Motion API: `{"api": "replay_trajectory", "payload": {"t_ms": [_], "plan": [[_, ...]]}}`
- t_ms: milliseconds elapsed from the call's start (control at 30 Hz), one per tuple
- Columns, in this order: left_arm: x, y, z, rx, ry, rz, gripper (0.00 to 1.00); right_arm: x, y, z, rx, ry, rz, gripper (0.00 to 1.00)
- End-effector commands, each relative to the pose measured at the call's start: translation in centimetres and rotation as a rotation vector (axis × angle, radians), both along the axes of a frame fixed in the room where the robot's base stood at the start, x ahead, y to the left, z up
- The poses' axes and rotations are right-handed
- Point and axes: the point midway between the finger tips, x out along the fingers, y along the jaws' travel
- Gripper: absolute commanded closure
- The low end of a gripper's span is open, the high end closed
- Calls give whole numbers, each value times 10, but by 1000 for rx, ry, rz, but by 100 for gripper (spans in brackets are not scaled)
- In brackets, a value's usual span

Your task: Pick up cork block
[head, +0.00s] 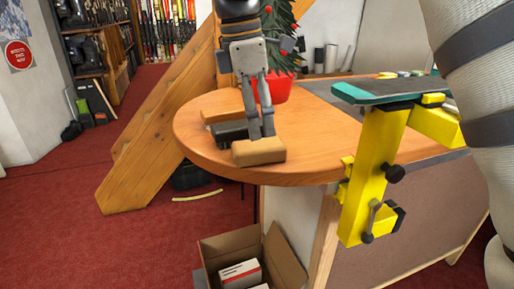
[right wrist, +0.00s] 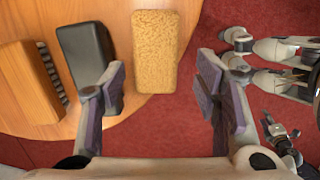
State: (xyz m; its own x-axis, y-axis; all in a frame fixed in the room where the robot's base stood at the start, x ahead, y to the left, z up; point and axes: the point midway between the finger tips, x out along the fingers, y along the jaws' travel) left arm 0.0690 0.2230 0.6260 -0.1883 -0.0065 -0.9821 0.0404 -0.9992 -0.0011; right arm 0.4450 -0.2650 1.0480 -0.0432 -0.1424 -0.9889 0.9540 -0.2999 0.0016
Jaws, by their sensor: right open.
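The cork block (head: 258,152) is a tan, rounded slab lying at the near edge of the round wooden table. In the right wrist view the cork block (right wrist: 166,50) lies ahead of the gap between my fingers, a little overhanging the table edge. My right gripper (head: 261,132) is open and points down just above the block in the head view. In the right wrist view its purple-grey pads (right wrist: 165,98) are wide apart with nothing between them. A small jointed gripper (right wrist: 281,133), seemingly my left one, shows at the right wrist view's edge; its opening is unclear.
A black block (right wrist: 88,54) lies close beside the cork, with a wooden-backed brush (right wrist: 28,85) beyond it. A red pot (head: 274,88) with a small tree stands behind. A yellow clamp stand (head: 370,165) is at the right. An open carton (head: 224,246) sits below.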

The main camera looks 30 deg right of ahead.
Motion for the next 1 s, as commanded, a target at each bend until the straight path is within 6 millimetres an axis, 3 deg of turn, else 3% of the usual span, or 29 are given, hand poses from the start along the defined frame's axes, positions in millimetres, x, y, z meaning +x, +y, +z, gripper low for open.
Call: {"api": "replay_trajectory", "payload": {"t_ms": [333,600,800,1000], "plan": [[4,0,4,-1,-16,-1,60,0,-9,-55,1,1,-1,43],[5,0,4,0,-17,-1,60,0,-10,-63,1,-3,-2,43],[5,0,4,-1,-16,-1,60,0,-10,-63,0,-2,-2,81],[5,0,4,-1,-16,-1,60,0,-10,-63,0,-2,-1,81]]}}
